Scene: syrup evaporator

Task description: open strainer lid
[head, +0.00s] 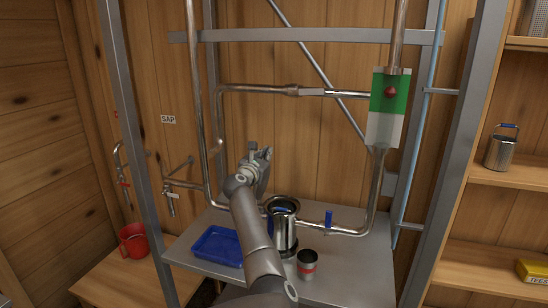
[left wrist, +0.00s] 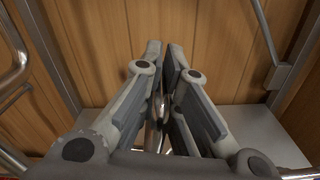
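The strainer (head: 287,238) is an upright shiny metal cylinder on the grey bench, joined to the pipework, with a blue part near its top. A dark round shape with a bright rim (head: 282,204) is at its top; I cannot tell whether this is the lid or the open mouth. My left gripper (head: 262,153) is raised above and left of the strainer, apart from it. In the left wrist view its fingertips (left wrist: 167,62) come together with nothing seen held between the tips. Metal shows through the gap lower down. My right gripper is not in view.
A blue tray (head: 217,246) lies left of the strainer, and a metal cup with a red band (head: 307,265) stands in front. A blue-handled valve (head: 329,220) sits on the pipe to the right. Frame posts flank the bench (head: 355,270), whose right side is clear.

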